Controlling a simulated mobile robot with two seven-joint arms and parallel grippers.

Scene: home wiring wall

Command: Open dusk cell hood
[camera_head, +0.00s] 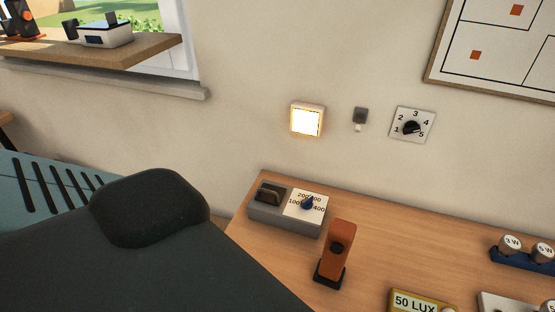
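No label marks the dusk cell, so I cannot tell for certain which device it is. A grey box (285,219) on the wooden bench has a dark hood-like cover (269,193) at its left and a white dial plate with a blue knob (308,203) at its right. The dark cover looks lowered onto the box. A small grey fitting (360,116) with a white lower tip is on the wall. A white device (104,36) with dark parts stands on the window shelf. Neither gripper shows; my dark arm fills the lower left.
A lit square panel (306,121) and a numbered rotary dial (412,126) are on the wall. On the bench (385,250) stand an orange tool-like object (338,247), a yellow 50 LUX block (418,301) and a blue holder with bulbs (522,258). The bench's middle is clear.

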